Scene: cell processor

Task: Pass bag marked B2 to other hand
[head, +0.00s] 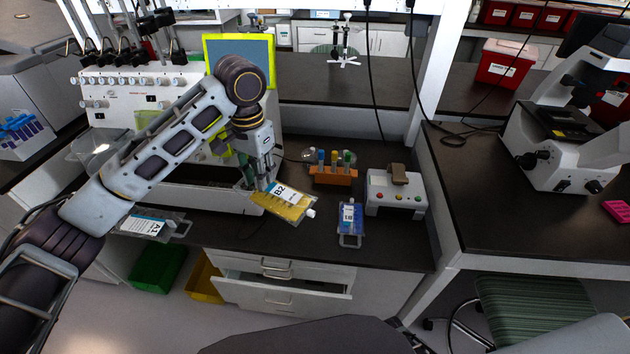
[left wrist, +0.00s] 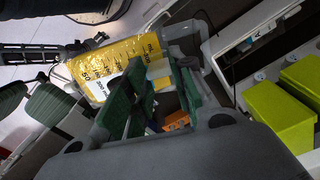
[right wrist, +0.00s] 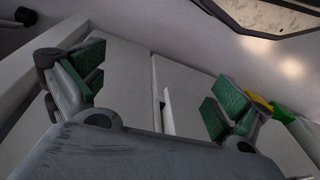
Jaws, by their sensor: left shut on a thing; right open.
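The bag marked B2 (head: 285,203) is yellow with a white label and hangs tilted above the dark counter in the head view. My left gripper (head: 266,176) is shut on one end of it. In the left wrist view the yellow bag (left wrist: 95,66) lies beyond the green-padded fingers of the left gripper (left wrist: 158,92). My right gripper (right wrist: 150,95) shows only in the right wrist view. It is open and empty, its green pads wide apart, facing white cabinet fronts. It is not visible in the head view.
A blue bag marked B1 (head: 350,218) lies on the counter, right of B2. Bag A1 (head: 147,225) lies at the left counter edge. An orange tube rack (head: 333,175) and a grey device (head: 395,194) stand behind. A drawer (head: 285,284) is partly open below.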

